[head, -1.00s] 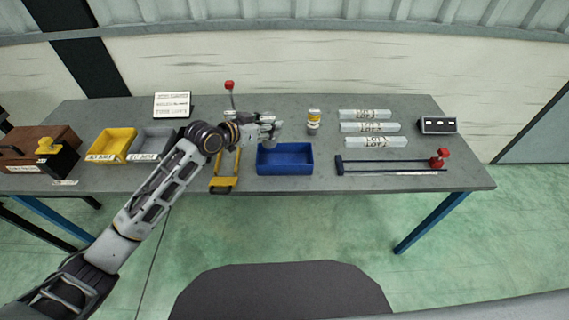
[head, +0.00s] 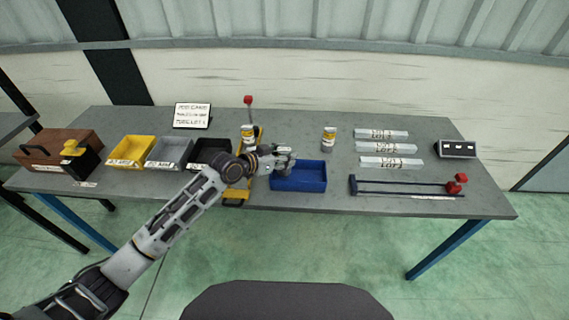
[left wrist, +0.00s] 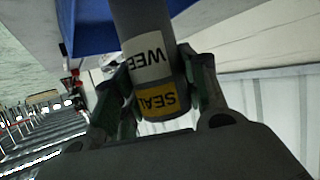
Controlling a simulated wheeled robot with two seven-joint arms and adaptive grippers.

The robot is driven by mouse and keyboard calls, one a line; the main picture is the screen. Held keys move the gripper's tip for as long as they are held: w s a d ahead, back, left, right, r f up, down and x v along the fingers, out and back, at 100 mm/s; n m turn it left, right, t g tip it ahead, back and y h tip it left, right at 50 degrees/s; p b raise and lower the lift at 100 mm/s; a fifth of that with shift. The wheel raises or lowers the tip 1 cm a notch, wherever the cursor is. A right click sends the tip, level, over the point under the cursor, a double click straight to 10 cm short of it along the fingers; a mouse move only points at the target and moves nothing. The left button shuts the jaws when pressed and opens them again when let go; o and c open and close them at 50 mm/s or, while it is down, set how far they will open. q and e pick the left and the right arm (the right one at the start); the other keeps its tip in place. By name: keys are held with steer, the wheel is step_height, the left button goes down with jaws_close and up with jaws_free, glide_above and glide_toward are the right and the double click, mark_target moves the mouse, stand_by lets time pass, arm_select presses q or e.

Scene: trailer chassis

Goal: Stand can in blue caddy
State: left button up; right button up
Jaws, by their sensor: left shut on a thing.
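The blue caddy (head: 299,187) sits on the table near its front middle. My left gripper (head: 288,161) is over the caddy's back left part in the head view. In the left wrist view my left gripper (left wrist: 158,90) is shut on a grey can (left wrist: 160,70) with white and yellow labels reading "WEB" and "SEAL". The caddy (left wrist: 88,28) shows beyond the can at the upper left. In the head view the held can is mostly hidden by the gripper; I cannot tell whether it touches the caddy floor. My right gripper is not in view.
Yellow (head: 131,151), grey (head: 168,153) and black (head: 208,154) bins are left. Right are clear labelled pieces (head: 387,148) and a dark-blue rod tool (head: 405,187).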

arm_select(q)
steer(key=shift+f, duration=0.6)
step_height(320, 180, down, 2)
steer(key=shift+f, duration=0.3)
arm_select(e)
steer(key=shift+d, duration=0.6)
